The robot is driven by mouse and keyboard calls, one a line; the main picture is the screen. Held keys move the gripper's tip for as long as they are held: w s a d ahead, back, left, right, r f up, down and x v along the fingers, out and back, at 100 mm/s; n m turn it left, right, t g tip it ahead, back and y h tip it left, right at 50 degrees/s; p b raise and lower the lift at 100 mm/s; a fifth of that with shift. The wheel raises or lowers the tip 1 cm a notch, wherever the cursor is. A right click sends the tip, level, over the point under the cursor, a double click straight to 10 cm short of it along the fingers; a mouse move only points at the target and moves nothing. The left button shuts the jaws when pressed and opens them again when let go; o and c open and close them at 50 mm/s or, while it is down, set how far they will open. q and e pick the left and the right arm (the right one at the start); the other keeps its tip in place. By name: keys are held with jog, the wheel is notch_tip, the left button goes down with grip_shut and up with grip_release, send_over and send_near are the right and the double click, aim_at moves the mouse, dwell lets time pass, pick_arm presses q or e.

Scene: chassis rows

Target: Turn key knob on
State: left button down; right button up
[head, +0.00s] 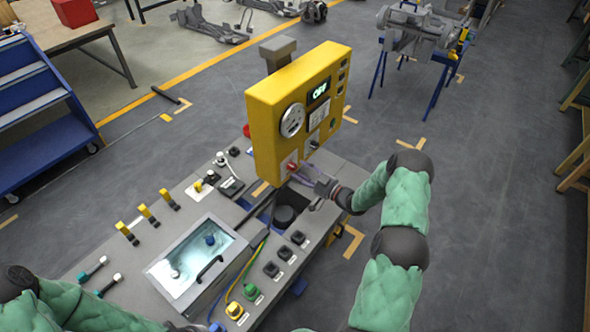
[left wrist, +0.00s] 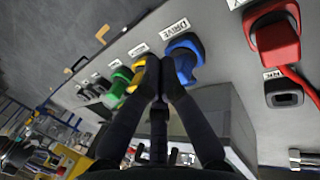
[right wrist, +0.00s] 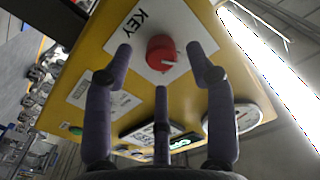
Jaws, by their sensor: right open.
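The key knob is a small red knob (right wrist: 161,48) with a pale mark, on a white plate labelled KEY (right wrist: 138,22). In the head view the red knob (head: 292,167) sits low on the front of the yellow control box (head: 272,125). My right gripper (right wrist: 159,55) is open, its fingertips on either side of the knob with visible gaps. It also shows in the head view (head: 312,180), just in front of the box. My left gripper (left wrist: 160,78) has its fingers together, with nothing seen between them, over the console's labelled knobs.
The lit display (head: 320,91) on the box reads OFF. The grey console (head: 180,213) carries a clear-lidded compartment (head: 200,260), yellow-topped levers, black switches and cables. The left wrist view shows a blue knob (left wrist: 186,62) and a red connector (left wrist: 275,40). Floor right of the console is clear.

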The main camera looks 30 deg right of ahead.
aim_at(295, 169)
jog(key=shift+x, duration=1.55)
jog(key=c, duration=1.1)
